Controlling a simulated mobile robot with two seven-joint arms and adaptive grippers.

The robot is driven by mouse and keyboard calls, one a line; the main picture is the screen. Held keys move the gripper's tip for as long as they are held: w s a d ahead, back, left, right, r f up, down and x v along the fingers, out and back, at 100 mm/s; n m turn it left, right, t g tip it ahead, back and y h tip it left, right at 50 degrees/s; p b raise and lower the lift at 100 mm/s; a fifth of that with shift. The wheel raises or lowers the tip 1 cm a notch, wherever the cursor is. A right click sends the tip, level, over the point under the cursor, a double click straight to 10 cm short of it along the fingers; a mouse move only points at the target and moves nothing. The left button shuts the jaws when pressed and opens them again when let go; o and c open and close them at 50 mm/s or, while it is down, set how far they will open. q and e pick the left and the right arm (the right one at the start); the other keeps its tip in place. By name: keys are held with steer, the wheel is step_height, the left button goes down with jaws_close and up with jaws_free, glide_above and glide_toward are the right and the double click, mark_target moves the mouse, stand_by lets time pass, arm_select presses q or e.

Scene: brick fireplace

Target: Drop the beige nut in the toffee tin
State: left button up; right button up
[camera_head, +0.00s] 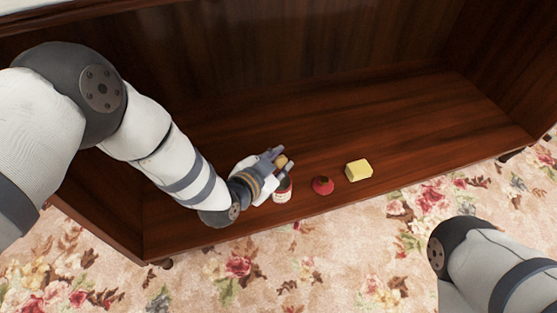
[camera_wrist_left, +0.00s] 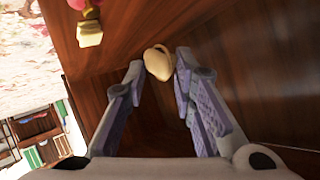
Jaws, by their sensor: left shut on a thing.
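The beige nut (camera_head: 281,160) is pinched between the fingertips of my left gripper (camera_head: 282,162). In the left wrist view the nut (camera_wrist_left: 158,63) sticks out past the fingertips (camera_wrist_left: 157,75). My right gripper is out of view; only part of my right arm shows at the lower right.
A dark red object (camera_head: 322,186) and a yellow block (camera_head: 358,170) sit to the right of the container on the shelf (camera_head: 430,125). The shelf is clear farther right and back. Floral carpet (camera_head: 330,240) lies in front.

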arm_select(q)
step_height(320, 180, down, 6)
steer(key=b, duration=0.3)
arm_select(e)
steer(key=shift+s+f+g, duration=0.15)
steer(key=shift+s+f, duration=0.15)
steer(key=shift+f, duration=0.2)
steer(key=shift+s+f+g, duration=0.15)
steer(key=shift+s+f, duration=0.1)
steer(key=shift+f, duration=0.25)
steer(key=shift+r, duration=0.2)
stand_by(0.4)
arm_select(q)
steer(key=o, duration=0.8)
steer(key=shift+o, duration=0.2)
